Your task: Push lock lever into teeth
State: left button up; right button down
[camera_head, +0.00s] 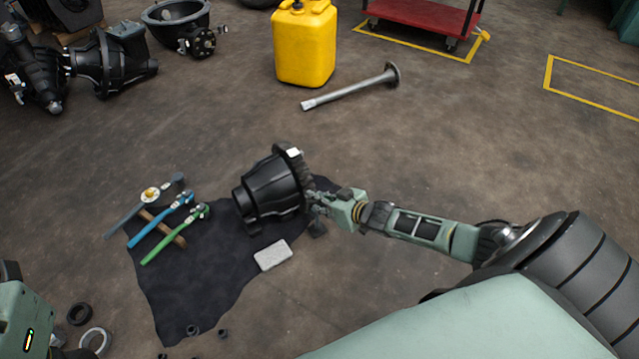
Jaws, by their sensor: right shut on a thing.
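A black differential housing (268,190) with a toothed gear at its right end sits on a dark cloth (190,275) on the floor. A small white patch shows at the top of its toothed end. My right gripper (314,205) comes in from the right and is shut at the toothed side of the housing. What it holds looks like a small dark part there, too small to make out; I cannot single out the lock lever. My left gripper is not in view; only a green arm part shows at the lower left edge.
Ratchets with blue and green handles (160,230), a hammer (172,188) and a light grey block (273,255) lie on or beside the cloth. Rings (95,340) lie at lower left. A yellow canister (304,45) and a metal shaft (350,88) are behind.

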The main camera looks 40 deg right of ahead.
jog(key=shift+w+d+r, duration=0.1)
jog(key=shift+w+d, duration=0.05)
dwell(0.3)
jog(key=c, duration=1.6)
grip_release()
jog(key=shift+w, duration=0.1)
jog(key=shift+c, duration=0.2)
jog(key=shift+s+r, duration=0.1)
jog(key=shift+s, duration=0.4)
jog(key=v, duration=1.1)
jog(key=shift+r, duration=0.2)
jog(key=shift+w, duration=0.1)
